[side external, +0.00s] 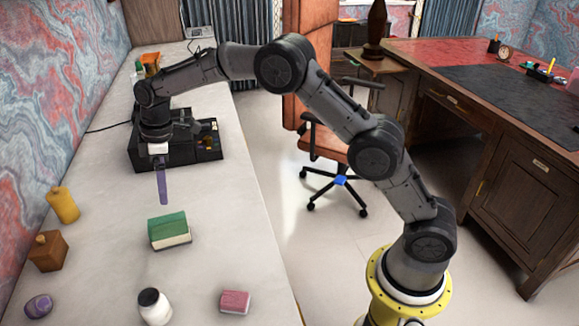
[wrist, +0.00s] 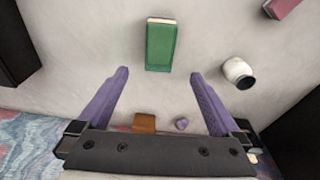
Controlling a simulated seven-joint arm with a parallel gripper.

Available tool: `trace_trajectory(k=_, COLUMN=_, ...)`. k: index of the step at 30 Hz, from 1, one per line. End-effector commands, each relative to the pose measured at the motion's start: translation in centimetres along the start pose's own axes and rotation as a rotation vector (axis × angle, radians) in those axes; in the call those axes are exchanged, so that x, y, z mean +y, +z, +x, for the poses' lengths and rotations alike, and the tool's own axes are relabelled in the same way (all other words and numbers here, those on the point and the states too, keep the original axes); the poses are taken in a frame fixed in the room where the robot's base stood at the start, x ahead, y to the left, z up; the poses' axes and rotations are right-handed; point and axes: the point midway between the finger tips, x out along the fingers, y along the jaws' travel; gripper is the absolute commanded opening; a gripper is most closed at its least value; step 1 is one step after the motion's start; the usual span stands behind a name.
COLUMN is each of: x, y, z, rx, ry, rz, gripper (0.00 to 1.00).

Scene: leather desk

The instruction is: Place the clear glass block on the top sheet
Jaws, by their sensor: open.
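I cannot make out a clear glass block in either view. No plain sheet of paper is distinct either. A green-topped block with a pale lower layer (side external: 169,231) lies on the pale desk; it also shows in the wrist view (wrist: 160,47), beyond my fingertips. My gripper (side external: 163,200) points down above the desk, between this block and the black organizer.
A black organizer (side external: 146,153) stands behind my gripper. Bare desk surrounds the green-topped block.

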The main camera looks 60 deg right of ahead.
Motion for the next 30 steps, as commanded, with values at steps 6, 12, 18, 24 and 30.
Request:
trace_trajectory(k=6, x=-1.4, y=2.4, z=-5.6, rx=0.03, ry=0.043, rz=0.089, gripper=1.0)
trace_trajectory(k=12, x=-5.4, y=7.9, z=-13.1, rx=0.077, ry=0.105, rz=0.254, gripper=1.0)
trace_trajectory(k=18, x=-10.5, y=14.4, z=-17.9, rx=0.135, ry=0.164, rz=0.421, gripper=1.0)
trace_trajectory(k=24, x=-16.3, y=21.2, z=-19.8, rx=0.202, ry=0.216, rz=0.587, gripper=1.0)
trace_trajectory(k=30, x=-21.4, y=27.2, z=-18.9, rx=0.271, ry=0.257, rz=0.738, gripper=1.0)
